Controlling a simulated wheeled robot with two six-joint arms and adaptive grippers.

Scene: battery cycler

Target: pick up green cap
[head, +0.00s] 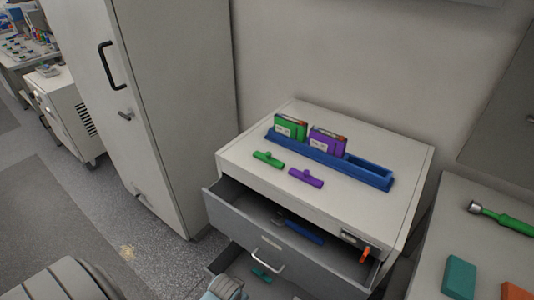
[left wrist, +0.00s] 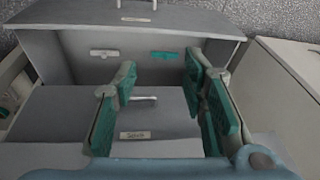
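A green T-shaped cap (head: 268,159) lies on the white cabinet top, in front of a blue rack (head: 365,176). A similar purple cap (head: 305,178) lies to its right. A teal cap-like piece (head: 261,274) lies in the lower open drawer, and a teal piece also shows in the left wrist view (left wrist: 164,54), beyond the fingers. My left gripper (left wrist: 160,70) is open with teal pads and nothing between them. It is over the drawer area, apart from the teal piece. The right gripper is not in view.
The rack holds a green cell (head: 290,127) and a purple cell (head: 327,141); its right end is empty. The upper drawer (head: 235,213) stands open with a blue-handled tool (head: 304,232) inside. A tall cabinet (head: 170,110) stands left; a side table (head: 490,225) with tools stands right.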

